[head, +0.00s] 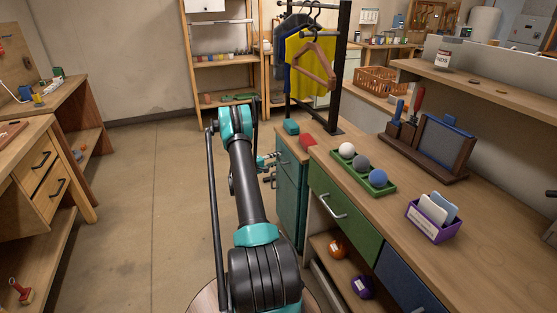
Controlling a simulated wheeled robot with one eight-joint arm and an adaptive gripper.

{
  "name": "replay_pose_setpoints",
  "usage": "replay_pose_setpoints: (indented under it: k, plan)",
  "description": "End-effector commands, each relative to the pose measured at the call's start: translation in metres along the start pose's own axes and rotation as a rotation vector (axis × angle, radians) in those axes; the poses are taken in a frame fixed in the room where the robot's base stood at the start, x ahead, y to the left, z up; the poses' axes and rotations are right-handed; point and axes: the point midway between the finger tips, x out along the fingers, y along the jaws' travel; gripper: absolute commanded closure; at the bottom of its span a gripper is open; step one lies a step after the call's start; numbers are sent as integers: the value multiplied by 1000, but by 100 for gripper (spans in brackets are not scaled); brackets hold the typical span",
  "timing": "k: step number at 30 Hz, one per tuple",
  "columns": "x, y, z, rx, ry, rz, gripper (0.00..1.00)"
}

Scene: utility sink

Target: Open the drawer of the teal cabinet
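The teal cabinet (292,199) stands at the left end of the workbench, right of my arm. Its front faces left and shows only at a steep angle. Small metal parts (269,159) show beside its upper front, close to my arm; I cannot tell handle from gripper there.
A green drawer (331,203) and a blue drawer (402,278) are in the workbench to the right. A ball tray (388,187) and a purple card holder (426,232) stand on top. A clothes rack (342,70) stands behind. Floor (155,190) to the left is clear.

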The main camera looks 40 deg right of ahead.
Motion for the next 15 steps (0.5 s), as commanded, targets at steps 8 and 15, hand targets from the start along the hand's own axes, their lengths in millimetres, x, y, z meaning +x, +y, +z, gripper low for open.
replay_pose_setpoints:
  k: [8,15]
  plan:
    - [24,0,0,-1,0,0,67]
    - [26,0,0,-1,0,0,67]
